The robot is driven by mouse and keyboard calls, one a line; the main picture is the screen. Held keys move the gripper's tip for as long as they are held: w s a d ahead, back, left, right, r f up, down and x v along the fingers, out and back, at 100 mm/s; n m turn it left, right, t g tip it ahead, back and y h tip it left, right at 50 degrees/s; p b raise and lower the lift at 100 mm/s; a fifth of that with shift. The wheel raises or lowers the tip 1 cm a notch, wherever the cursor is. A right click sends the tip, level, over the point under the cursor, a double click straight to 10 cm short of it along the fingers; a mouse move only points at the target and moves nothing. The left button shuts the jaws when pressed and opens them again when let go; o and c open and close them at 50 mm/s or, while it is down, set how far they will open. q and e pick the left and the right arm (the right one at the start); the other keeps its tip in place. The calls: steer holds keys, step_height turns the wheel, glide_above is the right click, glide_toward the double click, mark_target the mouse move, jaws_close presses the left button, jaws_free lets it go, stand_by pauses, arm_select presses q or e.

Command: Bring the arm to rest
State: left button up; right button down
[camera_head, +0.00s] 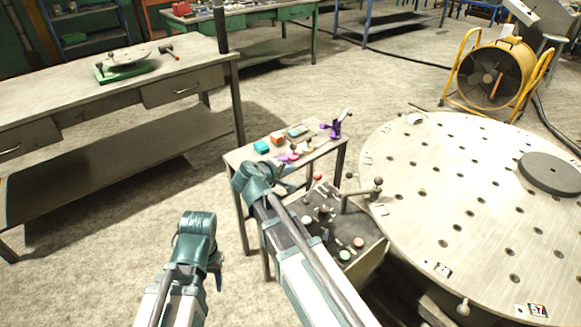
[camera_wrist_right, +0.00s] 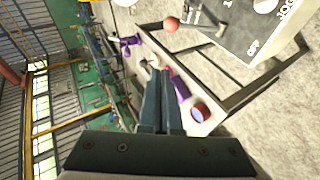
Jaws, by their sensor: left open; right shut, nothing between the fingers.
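My right arm reaches forward in the head view, and its gripper (camera_head: 285,180) is at the near edge of a small side table (camera_head: 238,158). In the right wrist view the right gripper (camera_wrist_right: 161,72) has its two long fingers together with nothing between them. The fingers overlap the small table and its items in that view; I cannot tell whether they touch anything. My left arm is lower and further left in the head view. Its gripper (camera_head: 217,262) is open over bare floor, mostly hidden behind the wrist.
The small table holds a teal block (camera_head: 262,147), an orange block (camera_head: 277,138) and a purple clamp-like piece (camera_head: 337,124). A control box (camera_head: 350,243) with buttons and levers stands right of my right arm, beside a large perforated round table (camera_head: 440,190). A workbench (camera_head: 130,85) stands left.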

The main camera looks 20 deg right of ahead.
stand_by(0.3)
steer(key=s+a+f+m+g+y+p, duration=0.1)
steer(key=s+a+g+y+p, duration=0.2)
steer(key=s+a, duration=0.5)
steer(key=s+a+f+m+g+y+p, duration=0.1)
steer(key=s+a+g+y+p, duration=0.3)
steer(key=s+a, duration=0.5)
steer(key=s+p, duration=0.1)
steer(key=s, duration=0.6)
steer(key=shift+a+f+g+y, duration=0.15)
steer(key=shift+a+g+y, duration=0.05)
steer(key=shift+g+y, duration=0.1)
